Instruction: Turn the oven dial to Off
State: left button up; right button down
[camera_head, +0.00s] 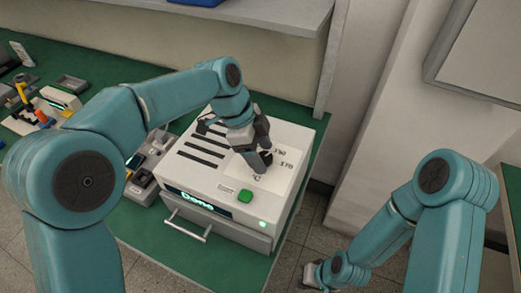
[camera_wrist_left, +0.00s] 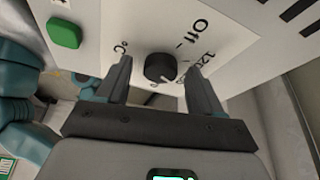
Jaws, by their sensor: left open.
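The oven (camera_head: 228,180) is a white box with dark slots on top and a lit "Done" display on its front. Its black round dial (camera_wrist_left: 158,67) sits on a white panel printed "Off", "120" and "°C" in the left wrist view. A small light mark shows at the dial's lower edge. My left gripper (camera_wrist_left: 160,64) is open, one finger on each side of the dial, with visible gaps. In the head view, my left gripper (camera_head: 258,155) is over the panel and largely hides the dial. My right gripper (camera_head: 314,274) hangs low beside the table; its jaws are unclear.
A green button (camera_head: 245,195) is on the oven near the dial; it also shows in the left wrist view (camera_wrist_left: 64,33). A drawer with a handle (camera_head: 186,224) is below the display. Small parts and tools lie on the green table (camera_head: 130,225) at left. A wall stands behind.

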pick_arm(q)
jog(key=c, duration=1.1)
jog(key=shift+o, duration=0.2)
jog(key=n+t+b, duration=0.1)
jog(key=n+b, duration=0.1)
jog(key=n, duration=0.1)
jog(key=shift+s+f, duration=0.1)
jog(key=shift+f, duration=0.05)
jog(key=n+t+b, duration=0.1)
jog(key=n, duration=0.1)
jog(key=n+t+b, duration=0.1)
jog(key=n, duration=0.1)
jog(key=shift+s+n+y, duration=0.15)
jog(key=shift+n+y, duration=0.25)
jog(key=n, duration=0.2)
jog(key=n+t+y+b, duration=0.1)
jog(key=n, duration=0.1)
jog(key=n+b, duration=0.1)
jog(key=n, duration=0.1)
jog(key=shift+s+d+t+y, duration=0.15)
jog(key=shift+d+t+y, duration=0.15)
jog(key=shift+y, duration=0.1)
jog(key=n+y+b, duration=0.1)
jog(key=n, duration=0.2)
jog(key=n+y+b, duration=0.1)
jog(key=n, duration=0.2)
jog(key=shift+s+d+t, duration=0.1)
jog(key=shift+d+t, duration=0.05)
jog(key=shift+t, duration=0.15)
